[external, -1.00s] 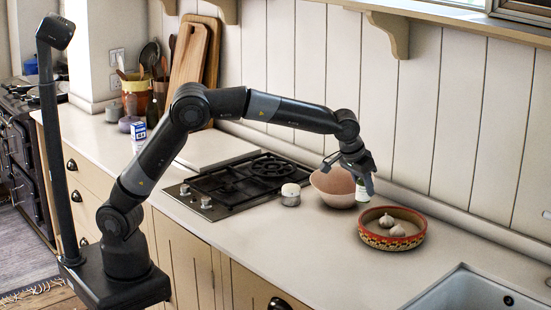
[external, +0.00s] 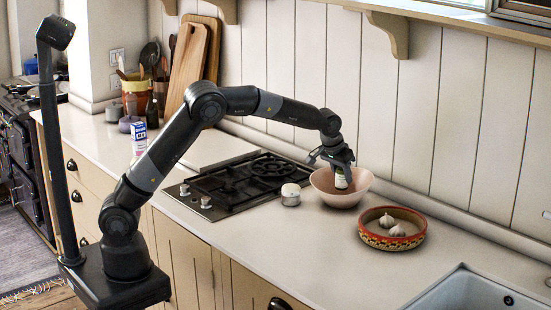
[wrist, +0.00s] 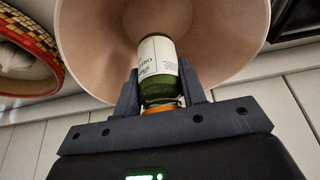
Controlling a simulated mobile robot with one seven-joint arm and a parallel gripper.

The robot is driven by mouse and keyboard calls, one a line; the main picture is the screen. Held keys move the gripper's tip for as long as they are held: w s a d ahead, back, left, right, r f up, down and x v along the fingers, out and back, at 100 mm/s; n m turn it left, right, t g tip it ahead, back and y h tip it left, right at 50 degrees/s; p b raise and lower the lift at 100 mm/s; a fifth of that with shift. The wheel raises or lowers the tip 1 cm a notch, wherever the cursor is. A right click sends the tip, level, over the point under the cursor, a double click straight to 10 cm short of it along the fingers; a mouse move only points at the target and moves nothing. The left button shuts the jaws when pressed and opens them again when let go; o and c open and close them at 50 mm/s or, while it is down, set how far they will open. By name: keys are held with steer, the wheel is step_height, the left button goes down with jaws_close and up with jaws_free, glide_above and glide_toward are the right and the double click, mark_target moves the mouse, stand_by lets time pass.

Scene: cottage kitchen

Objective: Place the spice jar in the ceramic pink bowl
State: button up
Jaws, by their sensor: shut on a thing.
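The spice jar (external: 341,179) is a small green jar with a white label. My gripper (external: 338,160) is shut on it near its orange lid. The wrist view shows the jar (wrist: 160,68) between the two fingers of my gripper (wrist: 160,95), its far end pointing into the bowl. The pink ceramic bowl (external: 325,191) stands on the counter, and its inside fills much of the wrist view (wrist: 95,45). The jar is over the bowl opening, its lower end seemingly within the rim. I cannot tell whether it touches the bowl.
A patterned red dish (external: 392,241) with garlic bulbs (external: 397,230) stands to the right of the bowl. A small jar with a pale lid (external: 291,194) and a gas hob (external: 240,182) are to the left. A sink (external: 480,292) lies at front right.

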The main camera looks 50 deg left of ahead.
mark_target(341, 185)
steer(key=shift+w+a+f, duration=0.3)
steer(key=shift+w+f, duration=0.05)
steer(key=shift+f, duration=1.9)
steer(key=shift+f, duration=0.2)
steer(key=o, duration=1)
steer(key=shift+o, duration=0.2)
steer(key=shift+r, duration=0.1)
